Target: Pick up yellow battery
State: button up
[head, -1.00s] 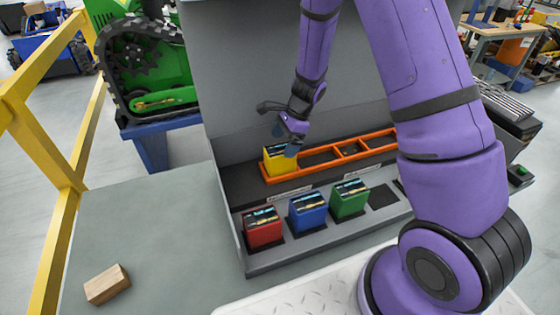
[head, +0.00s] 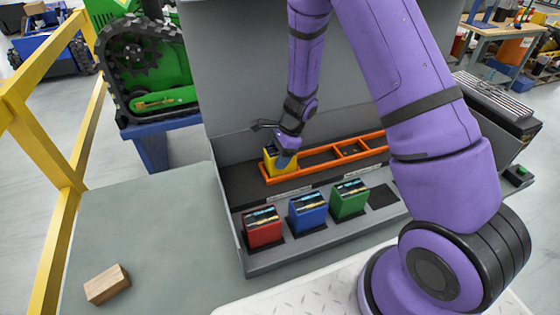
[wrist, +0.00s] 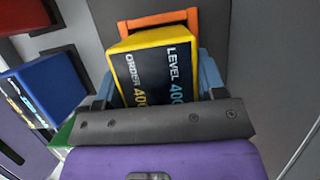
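The yellow battery (head: 272,161) stands upright at the left end of the orange rack in the head view. In the wrist view the yellow battery (wrist: 152,45) shows its dark label with "ORDER" and "LEVEL" text. My gripper (head: 285,160) is down over it from above. In the wrist view my gripper (wrist: 158,82) has one blue finger on each side of the battery, very close to its sides. The fingers look spread around it; firm contact is not visible. Part of the battery is hidden behind my gripper.
The orange rack (head: 318,157) stretches right, mostly empty. In front stand a red battery (head: 263,229), a blue battery (head: 308,213) and a green battery (head: 349,199). An empty slot (head: 384,195) is right of the green one. A grey panel (head: 240,75) rises behind. A wooden block (head: 107,285) lies at lower left.

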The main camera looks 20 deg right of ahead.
jog(key=c, duration=0.4)
jog(key=shift+r, duration=0.15)
jog(key=shift+c, duration=0.2)
